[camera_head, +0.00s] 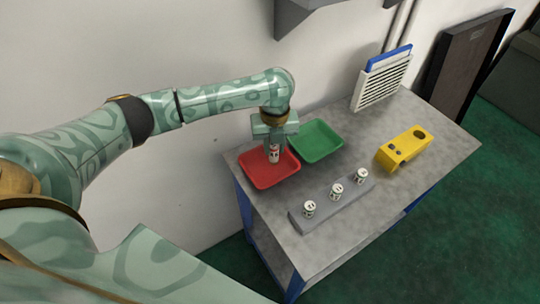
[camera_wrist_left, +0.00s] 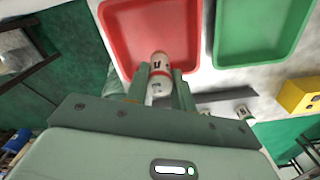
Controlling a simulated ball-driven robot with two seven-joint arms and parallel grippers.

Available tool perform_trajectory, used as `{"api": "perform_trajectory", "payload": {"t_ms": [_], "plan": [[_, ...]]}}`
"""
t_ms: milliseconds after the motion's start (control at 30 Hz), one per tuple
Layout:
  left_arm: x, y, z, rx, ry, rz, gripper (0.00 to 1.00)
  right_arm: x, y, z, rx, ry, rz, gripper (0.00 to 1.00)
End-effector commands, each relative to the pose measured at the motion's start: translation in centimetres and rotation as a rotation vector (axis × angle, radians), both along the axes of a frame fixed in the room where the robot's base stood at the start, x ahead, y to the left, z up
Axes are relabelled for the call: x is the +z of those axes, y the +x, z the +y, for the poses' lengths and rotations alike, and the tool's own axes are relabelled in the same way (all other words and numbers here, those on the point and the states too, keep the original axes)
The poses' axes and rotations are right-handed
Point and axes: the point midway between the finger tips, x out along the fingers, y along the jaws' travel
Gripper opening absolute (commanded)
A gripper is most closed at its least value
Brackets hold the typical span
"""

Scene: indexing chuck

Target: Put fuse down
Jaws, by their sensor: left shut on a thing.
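My left gripper (camera_head: 274,150) is shut on a fuse (camera_head: 273,155), a small white cylinder with red and dark marks. It holds the fuse over the red tray (camera_head: 262,178). In the left wrist view the fuse (camera_wrist_left: 160,68) sits between the fingers (camera_wrist_left: 160,85), with the red tray (camera_wrist_left: 118,30) behind it. I cannot tell whether the fuse touches the tray floor. The green tray (camera_head: 316,142) stands beside the red one and looks empty. My right gripper is not in view.
A grey block (camera_head: 325,211) holds several similar fuses upright, such as the near one (camera_head: 309,208). A yellow fixture (camera_head: 403,148) with holes stands at the right. A white slatted rack (camera_head: 381,82) stands at the back. The grey table (camera_head: 385,195) is clear near the front right.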

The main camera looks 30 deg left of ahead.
Motion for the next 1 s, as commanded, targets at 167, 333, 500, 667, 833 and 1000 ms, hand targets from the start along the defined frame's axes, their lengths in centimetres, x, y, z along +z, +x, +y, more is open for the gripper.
{"api": "perform_trajectory", "payload": {"t_ms": [167,333,500,667,833,1000], "plan": [[-1.5,0.3,1.1,0.003,0.001,0.001,0.02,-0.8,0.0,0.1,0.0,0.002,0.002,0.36],[-4.8,0.4,1.7,0.002,0.0,0.003,0.02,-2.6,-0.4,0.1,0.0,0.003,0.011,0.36],[-5.1,0.5,1.7,0.001,0.001,-0.003,0.02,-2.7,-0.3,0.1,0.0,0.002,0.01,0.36],[-5.0,0.5,1.7,0.001,0.001,-0.003,0.02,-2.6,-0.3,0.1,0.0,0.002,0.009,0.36],[-5.3,0.5,1.7,0.0,0.001,-0.003,0.44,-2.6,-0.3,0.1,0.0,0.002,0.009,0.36],[-5.3,0.5,1.7,0.001,0.001,-0.003,0.46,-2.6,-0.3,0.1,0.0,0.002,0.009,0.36]]}}
